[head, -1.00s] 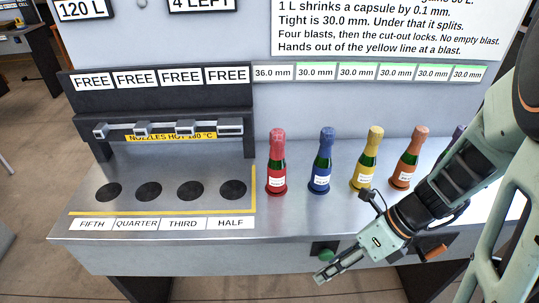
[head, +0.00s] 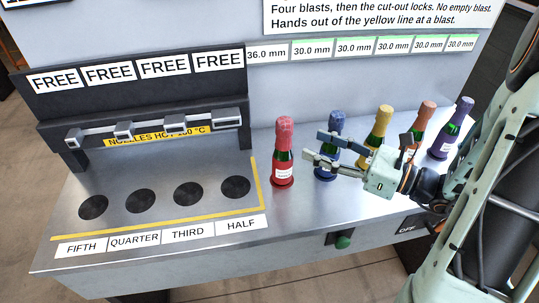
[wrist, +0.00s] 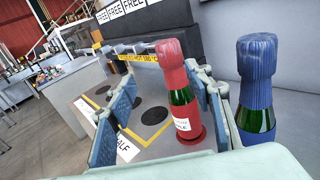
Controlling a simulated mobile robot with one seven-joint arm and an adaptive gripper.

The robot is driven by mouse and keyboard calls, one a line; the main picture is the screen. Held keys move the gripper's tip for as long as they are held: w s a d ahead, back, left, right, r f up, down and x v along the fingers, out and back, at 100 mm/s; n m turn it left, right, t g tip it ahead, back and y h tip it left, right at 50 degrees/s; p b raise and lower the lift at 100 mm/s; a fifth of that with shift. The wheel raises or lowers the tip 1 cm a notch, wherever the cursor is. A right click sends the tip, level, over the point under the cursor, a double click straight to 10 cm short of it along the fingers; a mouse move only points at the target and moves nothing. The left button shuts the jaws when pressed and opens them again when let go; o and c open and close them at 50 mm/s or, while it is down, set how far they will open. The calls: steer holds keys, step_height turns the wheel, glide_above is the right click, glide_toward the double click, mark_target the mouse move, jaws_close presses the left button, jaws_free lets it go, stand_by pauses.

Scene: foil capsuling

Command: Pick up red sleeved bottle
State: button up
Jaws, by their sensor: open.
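The red sleeved bottle (head: 283,152) stands upright on the steel bench, just right of the yellow line. It also shows in the wrist view (wrist: 179,95), upright between the two fingers but farther out, nearer the right finger. My gripper (head: 312,147) is open and empty, its fingers pointing left toward the red bottle at about bottle height. The fingertips look a little short of the bottle. The blue sleeved bottle (head: 329,163) is partly hidden behind my fingers; in the wrist view it (wrist: 256,95) stands just outside the right finger.
Yellow (head: 379,132), orange (head: 419,124) and purple (head: 457,128) sleeved bottles stand farther right, close to my arm. A hot nozzle rack (head: 155,128) is at left, above several dark round pads (head: 187,193) inside the yellow line (head: 160,224).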

mark_target(291, 127)
steer(key=shift+t, duration=0.4)
steer(key=x, duration=0.3)
steer(key=p+x, duration=0.1)
steer(key=x, duration=0.1)
steer(key=shift+w+r, duration=0.35)
steer(key=shift+w+p+x, duration=0.25)
steer(key=shift+p+x, duration=0.65)
steer(key=shift+x, duration=1.8)
steer(key=shift+d+r, duration=0.15)
steer(key=shift+d, duration=0.05)
steer(key=shift+c, duration=0.4)
jaws_close()
